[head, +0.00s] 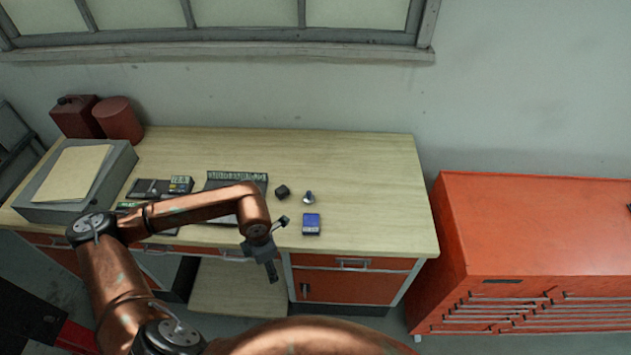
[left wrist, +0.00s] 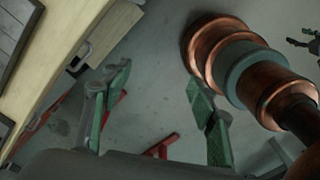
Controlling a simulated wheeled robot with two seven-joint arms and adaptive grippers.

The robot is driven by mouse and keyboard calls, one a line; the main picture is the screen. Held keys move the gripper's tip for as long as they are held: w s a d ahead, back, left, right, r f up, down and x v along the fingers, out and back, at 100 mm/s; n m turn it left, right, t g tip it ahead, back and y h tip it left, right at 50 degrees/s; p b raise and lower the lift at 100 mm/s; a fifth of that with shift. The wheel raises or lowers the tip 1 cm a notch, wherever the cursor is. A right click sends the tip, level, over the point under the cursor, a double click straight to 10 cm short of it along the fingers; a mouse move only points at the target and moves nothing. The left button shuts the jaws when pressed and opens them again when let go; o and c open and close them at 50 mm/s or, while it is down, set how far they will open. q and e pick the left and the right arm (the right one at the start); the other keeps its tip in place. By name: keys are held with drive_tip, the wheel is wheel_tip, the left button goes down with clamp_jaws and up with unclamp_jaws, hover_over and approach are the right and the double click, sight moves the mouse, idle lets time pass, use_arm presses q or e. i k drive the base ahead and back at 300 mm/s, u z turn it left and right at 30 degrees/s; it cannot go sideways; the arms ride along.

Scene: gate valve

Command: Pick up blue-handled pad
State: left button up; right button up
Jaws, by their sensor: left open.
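My left gripper (head: 272,271) hangs off the bench's front edge, apart from both, to the left and nearer. The left wrist view shows its two green fingers (left wrist: 157,82) spread, with nothing between them. A dark claw-like shape at that view's upper right edge may be my right gripper; its state is unclear.
A small black block (head: 282,191) sits left of the blue-topped piece. A green-topped case (head: 237,176) and a grey box (head: 115,175) are further left. A red tool cabinet (head: 540,220) stands right of the bench. The bench's right end is clear.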

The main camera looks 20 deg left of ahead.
sight(309, 199)
drive_tip(key=i, duration=1.15)
